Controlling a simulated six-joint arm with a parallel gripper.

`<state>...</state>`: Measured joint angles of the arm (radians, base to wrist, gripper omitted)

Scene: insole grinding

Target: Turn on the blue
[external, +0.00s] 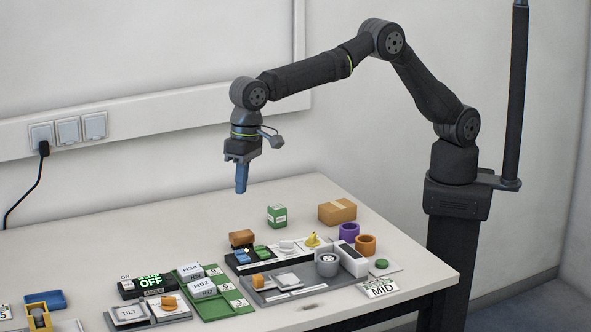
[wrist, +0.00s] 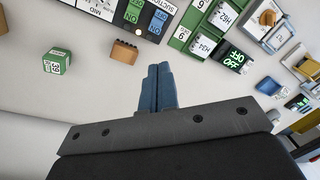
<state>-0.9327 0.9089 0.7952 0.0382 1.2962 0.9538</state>
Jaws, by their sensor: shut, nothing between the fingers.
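A blue rocker switch (external: 242,257) sits on a dark panel with white labels, beside a green rocker switch (external: 261,251). In the wrist view the blue switch (wrist: 157,22) bears the word ON, and the green switch (wrist: 133,11) stands next to it. Whether the blue switch is pressed in is too small to tell. My gripper (external: 241,188) hangs above the table, pointing down, well clear of the switches. In the wrist view its blue fingers (wrist: 159,74) are together, with nothing between them.
A brown block (external: 242,238) stands just behind the switches. A green cube (external: 277,215) and a cardboard box (external: 337,211) stand farther back. A display (external: 150,283) reading OFF and green trays with labelled weights (external: 202,287) are left. The table's back left is bare.

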